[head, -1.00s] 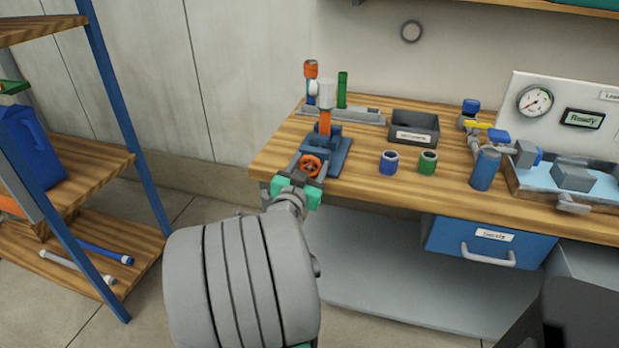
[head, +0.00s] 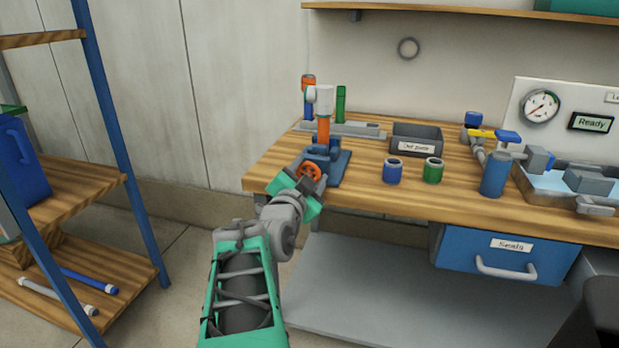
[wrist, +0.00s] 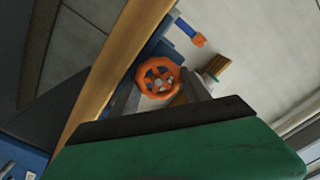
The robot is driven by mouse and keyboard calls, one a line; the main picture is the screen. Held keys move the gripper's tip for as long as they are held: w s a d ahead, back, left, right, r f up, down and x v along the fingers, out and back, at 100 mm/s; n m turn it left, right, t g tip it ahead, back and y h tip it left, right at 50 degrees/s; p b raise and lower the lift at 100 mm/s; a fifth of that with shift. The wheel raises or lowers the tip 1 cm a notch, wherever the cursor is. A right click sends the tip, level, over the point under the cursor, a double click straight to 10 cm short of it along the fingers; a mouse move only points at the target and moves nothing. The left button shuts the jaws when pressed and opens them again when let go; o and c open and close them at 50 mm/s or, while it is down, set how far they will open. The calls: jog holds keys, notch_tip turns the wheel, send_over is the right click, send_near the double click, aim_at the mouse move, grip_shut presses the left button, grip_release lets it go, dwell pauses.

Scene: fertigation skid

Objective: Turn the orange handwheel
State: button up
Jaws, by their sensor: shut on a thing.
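The orange handwheel (head: 313,170) is on the front of a blue vise-like fixture (head: 336,162) at the left end of the wooden workbench. An orange upright with a white top stands from the fixture. My gripper (head: 305,182) has green and dark jaws and reaches the wheel from the front, rolled at a slant. It is shut on the wheel. In the wrist view the spoked handwheel (wrist: 172,71) sits between my gripper's fingers (wrist: 158,92). The exact finger contact on the rim is partly hidden.
A valve assembly with a blue cylinder (head: 495,174) is farther right. A shelf rack (head: 118,150) stands at left.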

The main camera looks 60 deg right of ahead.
jog(key=shift+w+f, duration=0.1)
jog(key=shift+f, duration=0.15)
